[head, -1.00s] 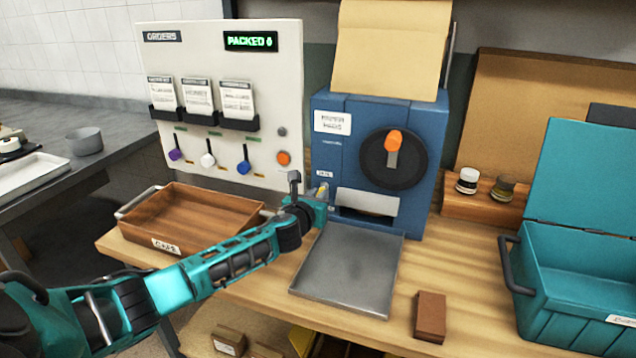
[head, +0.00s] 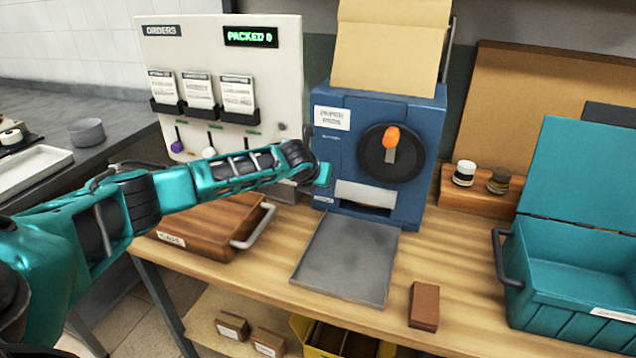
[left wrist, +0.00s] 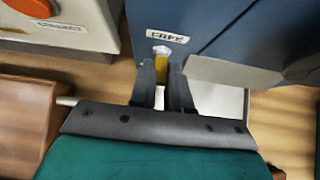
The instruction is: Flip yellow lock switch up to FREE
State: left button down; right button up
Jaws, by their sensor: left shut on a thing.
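The yellow lock switch (left wrist: 161,66) shows in the left wrist view as a small yellow lever just below a FREE label (left wrist: 168,36) on the blue paper machine. My left gripper (left wrist: 162,78) is shut on it, with one dark finger on either side. In the head view my left gripper (head: 322,174) is at the left part of the front of the blue machine (head: 345,150). My arm hides the switch there. My right gripper is in neither view.
A wooden tray (head: 240,212) with a metal handle lies below my left arm. A grey metal plate (head: 345,262) lies before the machine. A brown block (head: 424,305) and an open teal crate (head: 570,310) stand to the right. The orders board (head: 215,50) is behind my arm.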

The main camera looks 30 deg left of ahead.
pick_arm(q)
jog(key=shift+w+r+g, duration=0.1)
jog(key=shift+r+g, duration=0.1)
jog(key=shift+g, duration=0.3)
jog(key=c, duration=1.1)
grip_release()
jog(key=v, duration=1.3)
jog(key=shift+a, duration=0.2)
jog(key=shift+d, duration=0.1)
